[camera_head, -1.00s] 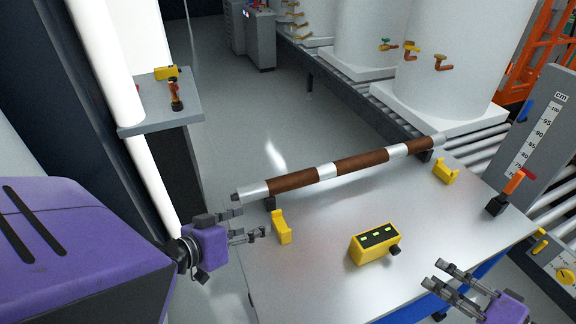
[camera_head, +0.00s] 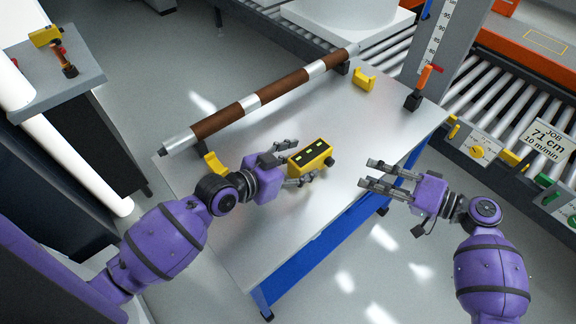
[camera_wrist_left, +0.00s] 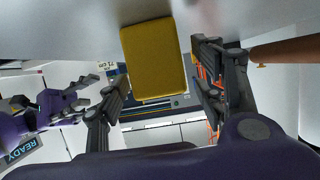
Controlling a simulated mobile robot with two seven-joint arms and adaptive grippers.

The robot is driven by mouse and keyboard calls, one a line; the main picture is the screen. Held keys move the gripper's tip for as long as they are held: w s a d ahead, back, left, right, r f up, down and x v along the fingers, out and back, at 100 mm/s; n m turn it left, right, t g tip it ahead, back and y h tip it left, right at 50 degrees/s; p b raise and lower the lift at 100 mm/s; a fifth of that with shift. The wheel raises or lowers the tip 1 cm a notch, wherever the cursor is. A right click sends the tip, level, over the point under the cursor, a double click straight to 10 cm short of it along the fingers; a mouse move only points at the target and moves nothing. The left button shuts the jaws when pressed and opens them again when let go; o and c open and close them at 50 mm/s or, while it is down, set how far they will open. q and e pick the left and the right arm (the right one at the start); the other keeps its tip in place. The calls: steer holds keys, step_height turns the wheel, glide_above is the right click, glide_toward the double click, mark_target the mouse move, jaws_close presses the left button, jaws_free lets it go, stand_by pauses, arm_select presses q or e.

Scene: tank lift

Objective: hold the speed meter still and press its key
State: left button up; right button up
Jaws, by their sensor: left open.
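The speed meter, a yellow box (camera_head: 311,161), lies on the metal table with a dark top face showing green marks and a black round part at its right end. My left gripper (camera_head: 300,164) is open, its fingers on either side of the meter's left part. In the left wrist view the yellow box (camera_wrist_left: 154,60) fills the space between the spread fingers, with gaps at both sides. I cannot make out a separate key. My right gripper (camera_head: 367,173) is open and empty, to the right of the meter near the table's edge.
A brown and white roller (camera_head: 270,92) runs along the table's back edge. Yellow brackets (camera_head: 364,79) stand near its ends. An orange-handled lever (camera_head: 423,79) stands at the right corner. A panel (camera_head: 541,140) reads "JOB 71 cm 10 m/min". The front of the table (camera_head: 255,240) is clear.

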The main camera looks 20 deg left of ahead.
mark_target(330, 162)
arm_select(q)
steer(key=shift+x, duration=1.55)
steer(key=c, duration=1.4)
arm_select(e)
jaws_close()
steer(key=shift+r, duration=0.1)
